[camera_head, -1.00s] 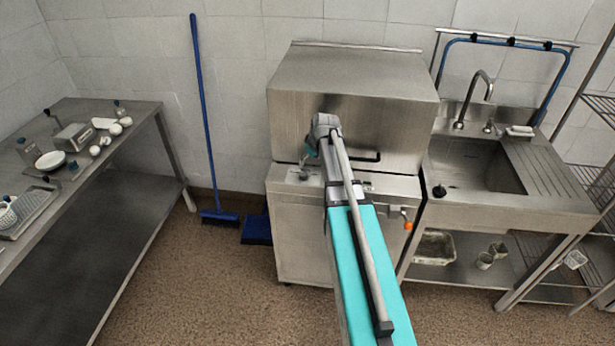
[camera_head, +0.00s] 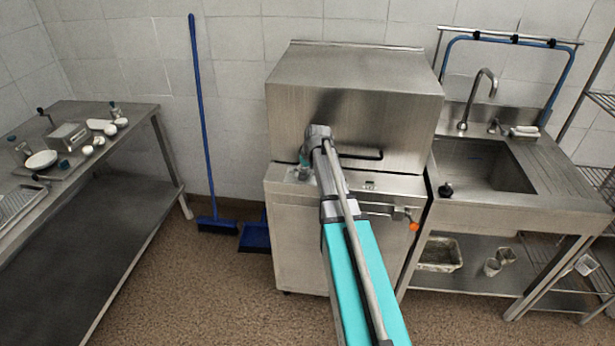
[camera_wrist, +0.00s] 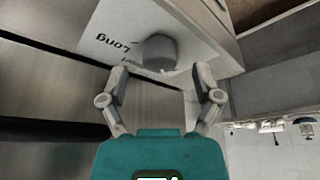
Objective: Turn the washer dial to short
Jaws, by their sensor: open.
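The washer (camera_head: 350,105) is a steel hooded machine against the back wall in the head view. Its dial, a grey round knob (camera_wrist: 158,52), shows in the wrist view on a light panel. The word "Long" is printed upside down beside it, with a smaller label partly hidden below it. My gripper (camera_wrist: 158,85) is open, and its two fingers are spread to either side just short of the dial, with nothing between them. In the head view my arm reaches to the washer's front left, and my gripper is mostly hidden behind the wrist.
A sink counter (camera_head: 555,185) stands right of the washer. A steel table (camera_head: 150,115) with dishes stands at the left. A blue broom (camera_head: 203,120) leans on the wall, with a blue dustpan (camera_head: 255,237) on the floor. The washer's handle (camera_head: 362,155) is near my arm.

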